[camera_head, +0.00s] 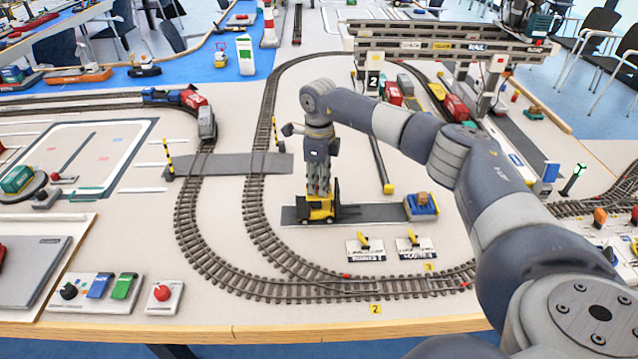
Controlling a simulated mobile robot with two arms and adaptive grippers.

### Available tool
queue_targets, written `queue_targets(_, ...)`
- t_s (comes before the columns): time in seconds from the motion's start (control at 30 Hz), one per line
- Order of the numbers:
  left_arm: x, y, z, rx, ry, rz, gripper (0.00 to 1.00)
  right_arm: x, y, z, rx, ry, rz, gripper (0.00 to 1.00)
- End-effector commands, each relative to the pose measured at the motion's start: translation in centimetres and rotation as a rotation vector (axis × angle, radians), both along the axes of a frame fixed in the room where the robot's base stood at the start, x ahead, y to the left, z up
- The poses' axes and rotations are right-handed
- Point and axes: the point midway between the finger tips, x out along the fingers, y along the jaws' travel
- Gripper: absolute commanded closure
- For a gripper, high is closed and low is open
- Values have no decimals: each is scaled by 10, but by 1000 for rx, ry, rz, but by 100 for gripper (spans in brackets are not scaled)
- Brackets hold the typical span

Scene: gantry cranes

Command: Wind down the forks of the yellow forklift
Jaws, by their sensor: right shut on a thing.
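The yellow forklift (318,212) is small and stands on a dark grey strip (375,213) inside the curve of the toy railway. Its dark mast (337,195) stands upright at its right side. The forks are too small to make out, so I cannot tell their height. My right gripper (319,188) points straight down over the forklift, its fingers shut on the upper part of it. The fingers hide just what part they grip. My left gripper is not in view.
A blue carrier with a brown load (422,205) stands at the strip's right end. Two small plates with yellow levers (365,247) lie in front. Curved track (256,212) surrounds the spot. A gantry crane (440,45) stands behind. A control box (95,290) is at the front left.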

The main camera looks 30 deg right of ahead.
Motion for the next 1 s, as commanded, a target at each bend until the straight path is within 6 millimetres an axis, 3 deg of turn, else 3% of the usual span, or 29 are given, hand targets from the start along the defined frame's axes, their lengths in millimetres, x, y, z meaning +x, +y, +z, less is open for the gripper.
queue_targets(0.6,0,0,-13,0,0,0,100,1,0,1,0,-3,543,100)
queue_targets(1.0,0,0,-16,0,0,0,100,0,0,1,0,-2,715,100)
